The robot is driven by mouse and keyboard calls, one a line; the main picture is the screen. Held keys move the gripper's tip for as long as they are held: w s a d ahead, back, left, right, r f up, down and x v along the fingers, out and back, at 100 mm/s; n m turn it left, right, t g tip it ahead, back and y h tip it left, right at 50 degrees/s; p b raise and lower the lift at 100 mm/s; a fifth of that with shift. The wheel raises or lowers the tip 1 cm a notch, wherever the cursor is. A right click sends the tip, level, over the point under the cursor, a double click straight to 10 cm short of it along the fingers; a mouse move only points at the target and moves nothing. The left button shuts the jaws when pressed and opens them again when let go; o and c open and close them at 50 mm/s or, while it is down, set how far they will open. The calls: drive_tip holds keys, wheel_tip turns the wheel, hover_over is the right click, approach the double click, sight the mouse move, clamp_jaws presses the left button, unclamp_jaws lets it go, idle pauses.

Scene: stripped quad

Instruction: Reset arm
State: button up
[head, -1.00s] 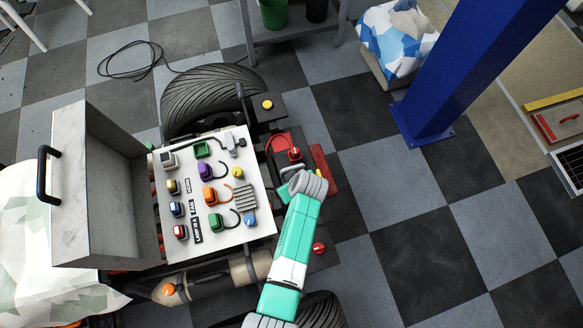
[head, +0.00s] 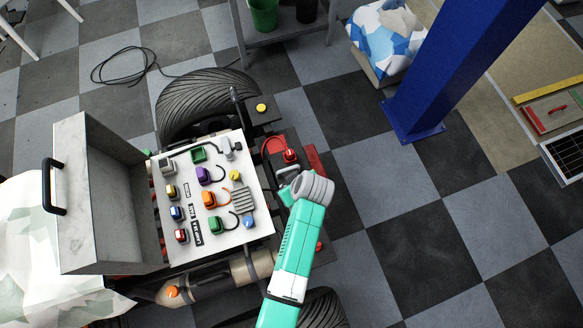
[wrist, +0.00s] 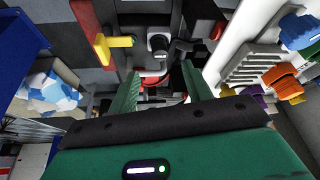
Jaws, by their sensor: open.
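My arm (head: 297,240), teal with grey joints, reaches up from the bottom of the head view. It ends beside the right edge of the white panel (head: 240,168). In the wrist view my gripper (wrist: 162,88) shows two green fingers spread apart with nothing held between them. Beyond the fingers are a red part and a dark knob with a pale face (wrist: 158,43). In the head view the wrist joint hides most of the gripper.
The panel carries several coloured plugs and a grey finned block (head: 243,201). An open grey lid (head: 95,215) stands at its left. A red knob (head: 290,155) is above my wrist. Tyres (head: 205,100), a blue post (head: 450,60) and a cushion (head: 388,40) surround it.

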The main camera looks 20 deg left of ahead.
idle(0.7)
drive_tip(key=w+d+r+m+t, duration=0.1)
drive_tip(key=w+r+m+t, duration=0.15)
drive_tip(key=w+r, duration=0.6)
drive_tip(key=w+d+r+m+t, duration=0.15)
drive_tip(key=w+r+t, duration=0.25)
drive_tip(key=r, duration=1)
drive_tip(key=d+r+m+t+h, duration=0.1)
drive_tip(key=d+r+t, duration=0.15)
drive_tip(key=r, duration=0.85)
drive_tip(key=d+r+m+t, duration=0.1)
drive_tip(key=r+t, duration=0.3)
drive_tip(key=r, duration=0.7)
drive_tip(key=s+d+r+m+t+h+p, duration=0.1)
drive_tip(key=s+d+r+m+t, duration=0.15)
drive_tip(key=s+r, duration=0.6)
drive_tip(key=s+d+r+m+t+h+p, duration=0.1)
drive_tip(key=s+r+t+p, duration=0.2)
drive_tip(key=r, duration=1)
drive_tip(key=s+d+r+m+t+h, duration=0.15)
drive_tip(key=s+r+t, duration=0.35)
drive_tip(key=r, duration=0.6)
wheel_tip(320, 180, up, 22)
drive_tip(key=g+y+p, duration=0.1)
drive_tip(key=p, duration=2.1)
drive_tip(key=shift+m, duration=0.3)
